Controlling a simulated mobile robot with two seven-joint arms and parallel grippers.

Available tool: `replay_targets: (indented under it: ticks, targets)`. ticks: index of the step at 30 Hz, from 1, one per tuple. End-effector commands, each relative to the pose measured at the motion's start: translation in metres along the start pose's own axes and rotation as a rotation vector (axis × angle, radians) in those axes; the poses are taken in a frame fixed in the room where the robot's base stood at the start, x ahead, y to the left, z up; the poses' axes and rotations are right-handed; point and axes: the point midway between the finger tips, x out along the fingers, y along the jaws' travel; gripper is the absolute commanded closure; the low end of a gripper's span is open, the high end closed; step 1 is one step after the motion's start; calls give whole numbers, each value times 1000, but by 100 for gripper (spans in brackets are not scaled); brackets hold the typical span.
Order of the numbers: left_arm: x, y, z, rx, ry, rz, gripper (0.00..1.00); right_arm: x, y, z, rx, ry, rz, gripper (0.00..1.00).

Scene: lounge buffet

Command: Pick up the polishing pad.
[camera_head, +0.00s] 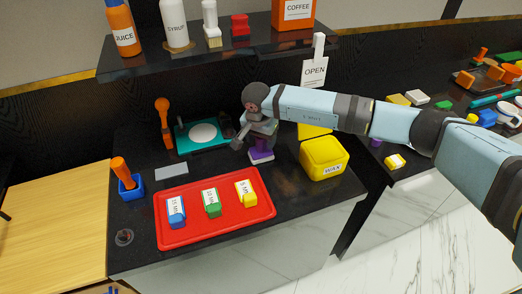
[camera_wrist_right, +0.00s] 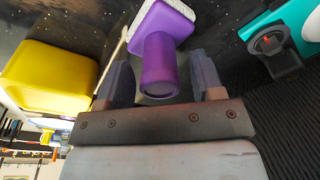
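The polishing pad (camera_head: 261,157) has a purple body and a whitish underside. It sits on the dark counter behind the red tray, partly hidden by my right gripper (camera_head: 254,138). In the right wrist view the purple polishing pad (camera_wrist_right: 162,62) shows its round handle pointing toward the gripper. My right gripper (camera_wrist_right: 161,85) is open, one finger on each side of the handle, with a visible gap on both sides. My left gripper is not in view.
A yellow WAX bin (camera_head: 324,158) stands close on the right. A red tray (camera_head: 265,208) with labelled blocks lies in front. A teal device (camera_head: 186,144) is to the left. The shelf (camera_head: 130,66) with bottles overhangs behind.

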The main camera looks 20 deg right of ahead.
Motion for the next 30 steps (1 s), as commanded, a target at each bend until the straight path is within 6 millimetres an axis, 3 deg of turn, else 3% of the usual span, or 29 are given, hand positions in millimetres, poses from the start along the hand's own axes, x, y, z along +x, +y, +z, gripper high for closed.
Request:
replay_targets:
  ticks: [1, 6, 8, 19, 27, 30]
  targets:
    - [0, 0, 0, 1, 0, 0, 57, 0, 0, 0, 0, 0, 0, 51]
    - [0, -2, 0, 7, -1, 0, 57, 0, 0, 0, 0, 0, 0, 90]
    - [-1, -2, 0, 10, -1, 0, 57, 0, 0, 0, 0, 0, 0, 100]
    - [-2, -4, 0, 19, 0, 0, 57, -6, 0, -1, 0, 1, 0, 100]
    - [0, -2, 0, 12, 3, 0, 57, -38, 0, -6, -1, 3, 0, 100]
    - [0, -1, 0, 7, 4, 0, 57, -36, 17, 11, -4, 0, 3, 100]
